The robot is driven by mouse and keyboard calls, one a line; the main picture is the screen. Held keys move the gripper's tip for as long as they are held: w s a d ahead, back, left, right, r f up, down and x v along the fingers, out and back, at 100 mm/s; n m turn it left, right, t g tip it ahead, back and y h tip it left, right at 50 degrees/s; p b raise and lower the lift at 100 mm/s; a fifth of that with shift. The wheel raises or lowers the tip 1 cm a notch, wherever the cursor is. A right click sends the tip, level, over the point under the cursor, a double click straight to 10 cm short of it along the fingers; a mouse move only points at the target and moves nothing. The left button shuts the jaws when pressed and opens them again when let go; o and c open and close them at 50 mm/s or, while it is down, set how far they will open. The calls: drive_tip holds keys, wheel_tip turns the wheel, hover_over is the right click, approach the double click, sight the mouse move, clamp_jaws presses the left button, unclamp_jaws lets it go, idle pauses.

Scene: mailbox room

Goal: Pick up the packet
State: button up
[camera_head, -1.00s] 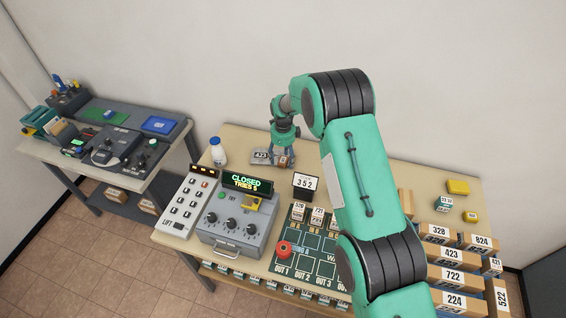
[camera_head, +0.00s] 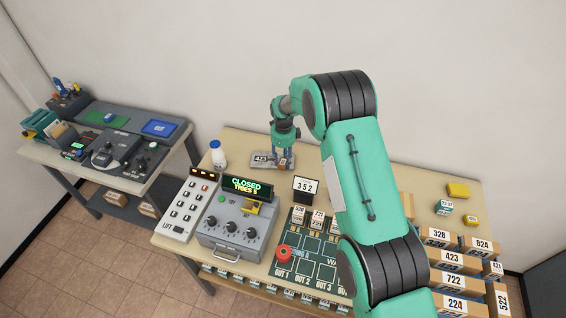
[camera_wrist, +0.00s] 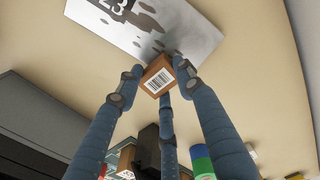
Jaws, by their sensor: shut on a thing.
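The packet (camera_wrist: 158,78) is a small brown box with a white barcode label. In the wrist view it sits between the blue fingertips of my gripper (camera_wrist: 160,76), which is shut on it. The packet is beside the edge of a grey metal plate (camera_wrist: 190,40) marked with a number. In the camera_head view my gripper (camera_head: 284,158) points down at the back of the table, at the right end of the plate (camera_head: 261,160). The fingers largely hide the packet there. I cannot tell whether it still touches the table.
A white bottle (camera_head: 217,153) stands left of the plate. A sign reading 352 (camera_head: 305,187) stands in front on the right. A grey control box (camera_head: 240,228) is nearer. Numbered cartons (camera_head: 452,258) are stacked at the right.

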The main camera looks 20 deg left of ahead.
sight(283, 161)
wheel_tip(283, 161, up, 9)
idle(0.5)
drive_tip(key=shift+f, duration=0.1)
idle(0.4)
drive_tip(key=a+p, duration=0.2)
drive_tip(key=a, duration=0.1)
drive_tip(key=shift+w+p, duration=0.1)
drive_tip(key=shift+p, duration=0.3)
drive_tip(key=shift+f, duration=3)
drive_tip(key=shift+f, duration=0.1)
